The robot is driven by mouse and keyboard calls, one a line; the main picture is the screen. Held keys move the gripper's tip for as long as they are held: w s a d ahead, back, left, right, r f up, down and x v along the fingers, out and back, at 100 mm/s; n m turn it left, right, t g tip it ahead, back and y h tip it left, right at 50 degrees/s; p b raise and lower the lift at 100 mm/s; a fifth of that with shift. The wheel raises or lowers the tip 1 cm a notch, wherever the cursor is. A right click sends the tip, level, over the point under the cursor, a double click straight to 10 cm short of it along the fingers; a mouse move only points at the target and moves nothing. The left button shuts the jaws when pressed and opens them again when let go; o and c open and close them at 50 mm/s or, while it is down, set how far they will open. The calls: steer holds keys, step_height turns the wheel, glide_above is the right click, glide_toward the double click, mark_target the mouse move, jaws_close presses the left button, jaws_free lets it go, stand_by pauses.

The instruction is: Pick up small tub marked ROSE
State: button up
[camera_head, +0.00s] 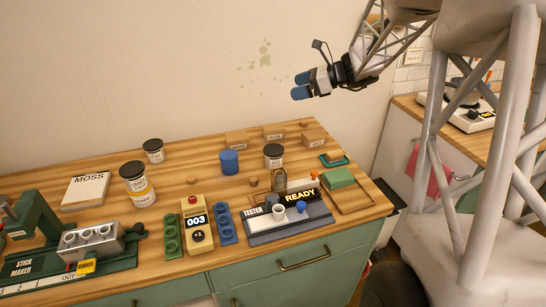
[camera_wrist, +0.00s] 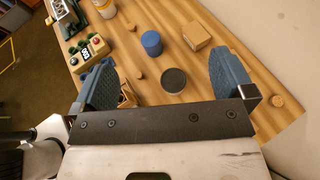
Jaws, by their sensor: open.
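Three white tubs with dark lids stand on the wooden table in the head view: a small tub (camera_head: 273,157) right of the middle, another small tub (camera_head: 153,151) at the back left, and a larger tub (camera_head: 138,188) with a yellow band at the left. I cannot read ROSE on any of them. My gripper (camera_head: 301,86) is open and empty, high above the table's back right. In the wrist view, a round dark lid (camera_wrist: 174,80) shows below, between the spread blue fingers (camera_wrist: 165,80); its label is hidden.
A blue cylinder (camera_head: 229,162) stands left of the right-hand small tub. Cardboard boxes (camera_head: 273,131) line the back. The TESTER device (camera_head: 290,222), a counter reading 003 (camera_head: 197,222) and the green stick maker (camera_head: 50,240) occupy the front.

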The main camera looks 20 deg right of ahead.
glide_toward(278, 149)
steer(key=x, duration=0.3)
steer(key=shift+s+a+f, duration=0.1)
steer(key=shift+s, duration=0.1)
steer(key=shift+x, duration=1.3)
steer(key=shift+x, duration=2.6)
steer(key=c, duration=0.9)
steer(key=shift+r, duration=5)
